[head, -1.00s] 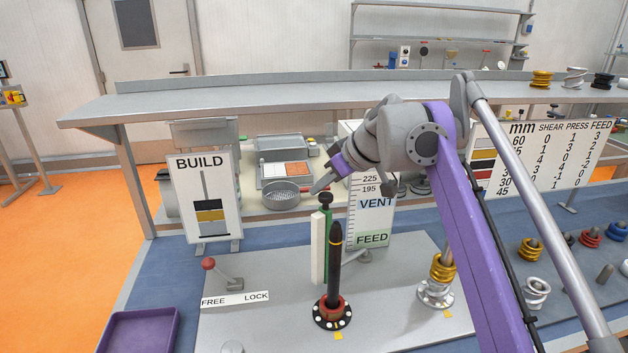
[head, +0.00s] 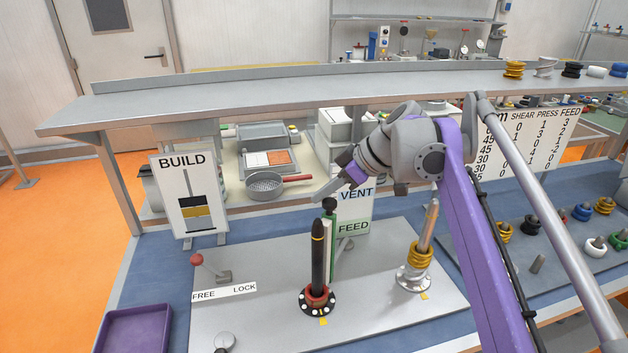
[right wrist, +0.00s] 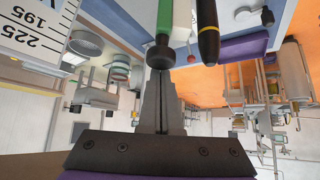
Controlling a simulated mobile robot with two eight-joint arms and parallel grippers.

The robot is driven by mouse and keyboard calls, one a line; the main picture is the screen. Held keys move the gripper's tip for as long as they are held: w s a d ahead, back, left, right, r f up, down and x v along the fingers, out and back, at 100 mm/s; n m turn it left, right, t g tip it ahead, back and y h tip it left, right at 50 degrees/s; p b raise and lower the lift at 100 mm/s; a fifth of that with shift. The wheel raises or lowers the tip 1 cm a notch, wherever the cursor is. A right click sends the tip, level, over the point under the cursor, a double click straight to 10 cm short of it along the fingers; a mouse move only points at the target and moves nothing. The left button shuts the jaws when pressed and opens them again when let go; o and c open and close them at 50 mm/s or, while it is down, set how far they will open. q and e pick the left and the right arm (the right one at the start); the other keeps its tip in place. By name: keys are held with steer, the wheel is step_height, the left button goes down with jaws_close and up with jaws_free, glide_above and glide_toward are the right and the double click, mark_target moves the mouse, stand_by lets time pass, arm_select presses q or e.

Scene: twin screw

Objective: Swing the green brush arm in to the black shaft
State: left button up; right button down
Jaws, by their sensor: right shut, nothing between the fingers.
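The green brush arm (head: 333,241) stands upright with a black knob (head: 329,204) on top and a white strip along it. In the head view it is just behind and right of the black shaft (head: 318,259), which partly hides it. The shaft stands in a red collar on a black base and carries a yellow band. My right gripper (head: 322,192) is shut and empty, its tips close to the knob. In the right wrist view the fingertips (right wrist: 161,82) point at the knob (right wrist: 160,53); I cannot tell whether they touch. The shaft (right wrist: 208,38) is beside the brush arm there, apart from it.
A red-knobbed lever (head: 208,268) stands by the FREE/LOCK label. A post with gold and white rings (head: 418,255) is at right on the grey plate. A BUILD sign (head: 194,195) and VENT/FEED sign (head: 357,210) stand behind. A purple tray (head: 133,330) is front left.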

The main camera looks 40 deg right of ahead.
stand_by(0.3)
steer(key=r+p, duration=0.1)
steer(key=r, duration=0.1)
steer(key=s+d+r, duration=0.1)
steer(key=r, duration=0.1)
steer(key=r+p, duration=0.1)
steer(key=r, duration=0.2)
steer(key=shift+s+d+p, duration=0.2)
steer(key=shift+s+p, duration=0.1)
steer(key=shift+s, duration=0.05)
steer(key=shift+s+d+r, duration=0.15)
steer(key=shift+r, duration=0.25)
steer(key=shift+s, duration=0.1)
